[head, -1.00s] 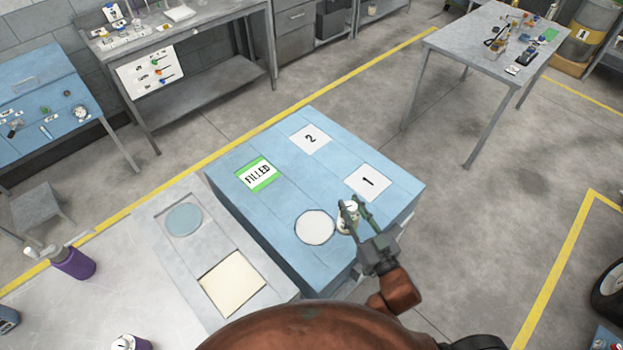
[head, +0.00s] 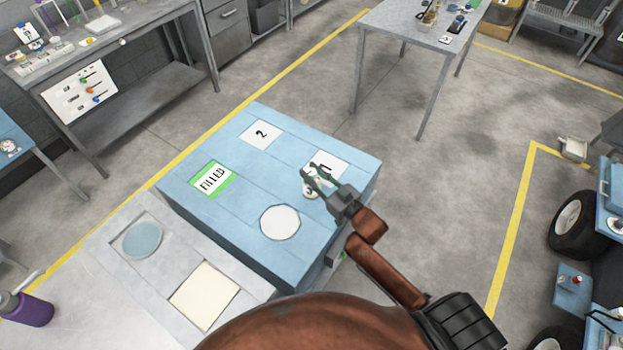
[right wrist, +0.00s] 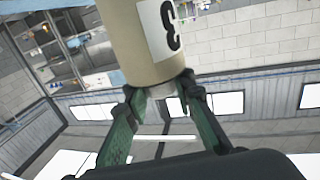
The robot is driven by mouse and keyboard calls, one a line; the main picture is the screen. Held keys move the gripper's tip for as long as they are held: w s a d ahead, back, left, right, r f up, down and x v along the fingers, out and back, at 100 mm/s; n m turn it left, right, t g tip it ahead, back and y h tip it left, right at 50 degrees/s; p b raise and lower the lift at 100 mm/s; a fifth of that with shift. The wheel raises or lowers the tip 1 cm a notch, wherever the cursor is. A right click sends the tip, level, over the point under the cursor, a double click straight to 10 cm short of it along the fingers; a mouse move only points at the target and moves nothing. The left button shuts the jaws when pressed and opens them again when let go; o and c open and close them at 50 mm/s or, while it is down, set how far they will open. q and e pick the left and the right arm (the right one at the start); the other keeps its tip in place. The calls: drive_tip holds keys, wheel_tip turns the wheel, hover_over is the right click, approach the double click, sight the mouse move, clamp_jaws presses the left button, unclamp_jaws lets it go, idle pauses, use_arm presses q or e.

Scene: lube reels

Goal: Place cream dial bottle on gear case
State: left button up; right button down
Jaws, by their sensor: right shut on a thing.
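My right gripper (head: 318,176) is shut on a cream bottle (head: 311,189). In the right wrist view the bottle (right wrist: 140,45) fills the top middle, with a white label reading 3. The gripper's green fingers (right wrist: 165,90) close at its lower end in that picture. A dial on it cannot be made out. In the head view the bottle shows over the blue case (head: 225,222), in front of the card marked 1 (head: 328,163). Whether it touches the top is unclear. My left gripper is not in view.
The blue case top also bears a card marked 2 (head: 261,134), a green-edged FILLED card (head: 212,180) and a bare white disc (head: 280,222). A grey bench (head: 90,268) adjoins at left, with a purple bottle (head: 27,309). Open floor lies to the right.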

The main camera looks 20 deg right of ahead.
drive_tip(key=shift+w+d+f, duration=0.35)
drive_tip(key=shift+w+f, duration=0.2)
drive_tip(key=shift+f, duration=1.65)
drive_tip(key=shift+f+b, duration=0.15)
drive_tip(key=shift+b, duration=0.15)
drive_tip(key=c, duration=1.7)
unclamp_jaws()
drive_tip(key=shift+o, duration=0.2)
drive_tip(key=v, duration=1.2)
drive_tip(key=shift+r, duration=0.2)
